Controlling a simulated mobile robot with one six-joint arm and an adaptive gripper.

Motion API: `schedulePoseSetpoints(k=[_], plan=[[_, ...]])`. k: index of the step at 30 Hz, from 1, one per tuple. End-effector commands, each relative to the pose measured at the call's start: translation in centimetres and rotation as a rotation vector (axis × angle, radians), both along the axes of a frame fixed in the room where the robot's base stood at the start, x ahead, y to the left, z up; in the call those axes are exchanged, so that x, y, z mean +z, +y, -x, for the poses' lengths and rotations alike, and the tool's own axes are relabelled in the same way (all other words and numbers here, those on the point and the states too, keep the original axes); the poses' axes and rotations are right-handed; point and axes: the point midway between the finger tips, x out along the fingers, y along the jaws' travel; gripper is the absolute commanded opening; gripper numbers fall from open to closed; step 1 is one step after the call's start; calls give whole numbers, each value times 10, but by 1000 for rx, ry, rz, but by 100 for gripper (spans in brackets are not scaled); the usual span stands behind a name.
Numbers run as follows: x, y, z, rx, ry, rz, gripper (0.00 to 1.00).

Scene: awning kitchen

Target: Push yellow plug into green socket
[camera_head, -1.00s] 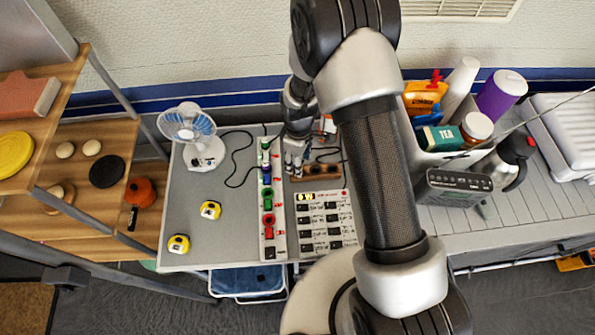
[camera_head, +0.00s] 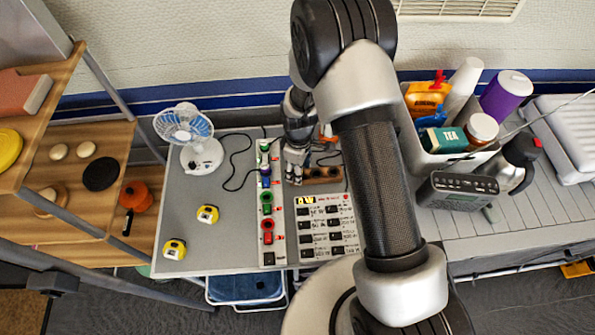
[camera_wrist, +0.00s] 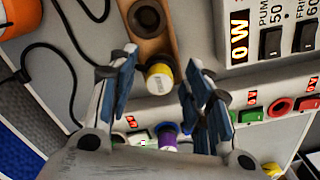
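The yellow plug (camera_wrist: 159,79) stands at the end of a wooden holder (camera_wrist: 151,43), between my fingers in the wrist view. My gripper (camera_wrist: 160,60) is open around it, with gaps visible on both sides. In the head view my gripper (camera_head: 294,176) is at the left end of the holder (camera_head: 325,172) and hides the plug. The socket strip (camera_head: 268,257) stands just left of it. A green socket (camera_head: 266,197) is on the strip above a red one; it also shows in the wrist view (camera_wrist: 250,115). Another green part lies near the strip's far end, with a white plug.
A purple plug (camera_head: 265,170) sits on the strip near my gripper. A panel of switches (camera_head: 327,225) lies to the right. A loaded white bin (camera_head: 445,157) stands right of my arm.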

Motion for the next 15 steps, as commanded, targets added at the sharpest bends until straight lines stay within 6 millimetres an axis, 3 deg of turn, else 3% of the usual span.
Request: schedulePoseSetpoints(k=[15], plan=[[0, 0, -1, 0, -1, 0, 45]])
